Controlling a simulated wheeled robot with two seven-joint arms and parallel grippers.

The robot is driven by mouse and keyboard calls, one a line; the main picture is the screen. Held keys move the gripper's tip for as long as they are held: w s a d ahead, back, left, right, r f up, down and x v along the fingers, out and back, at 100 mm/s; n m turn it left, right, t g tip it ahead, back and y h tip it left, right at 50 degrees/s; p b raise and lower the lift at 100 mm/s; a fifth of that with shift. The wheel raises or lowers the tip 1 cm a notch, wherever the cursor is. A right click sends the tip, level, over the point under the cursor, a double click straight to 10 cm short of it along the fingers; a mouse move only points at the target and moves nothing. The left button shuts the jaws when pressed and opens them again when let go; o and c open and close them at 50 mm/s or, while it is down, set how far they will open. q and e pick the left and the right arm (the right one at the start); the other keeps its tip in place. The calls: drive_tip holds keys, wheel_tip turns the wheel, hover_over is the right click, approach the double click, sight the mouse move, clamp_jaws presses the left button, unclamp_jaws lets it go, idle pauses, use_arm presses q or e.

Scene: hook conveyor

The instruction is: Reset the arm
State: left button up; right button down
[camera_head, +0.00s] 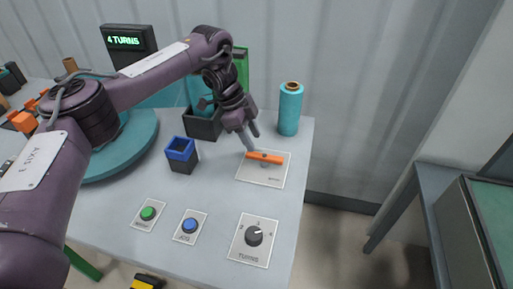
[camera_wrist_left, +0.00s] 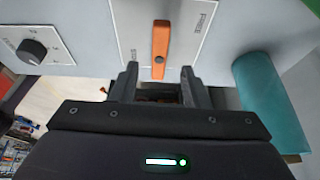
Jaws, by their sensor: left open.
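My left gripper (camera_head: 250,140) is open and empty, pointing down at the far right part of the table, just above an orange lever (camera_head: 265,157) on a white plate (camera_head: 260,177). In the left wrist view the two fingers (camera_wrist_left: 159,75) stand apart. The orange lever (camera_wrist_left: 161,48) lies ahead of them, its near end close to the gap between the fingertips; I cannot tell whether they touch it. My purple left arm reaches in from the left across the table. My right gripper is not in view.
A teal cylinder (camera_head: 290,108) stands right of the gripper. A dark bin (camera_head: 203,124) and a blue-rimmed box (camera_head: 181,155) stand to its left. A green button (camera_head: 148,213), a blue button (camera_head: 189,226) and a turns knob (camera_head: 254,236) line the front. A display (camera_head: 124,40) reads "4 TURNS".

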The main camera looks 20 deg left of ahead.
use_arm(q)
drive_tip(key=shift+v, duration=1.25)
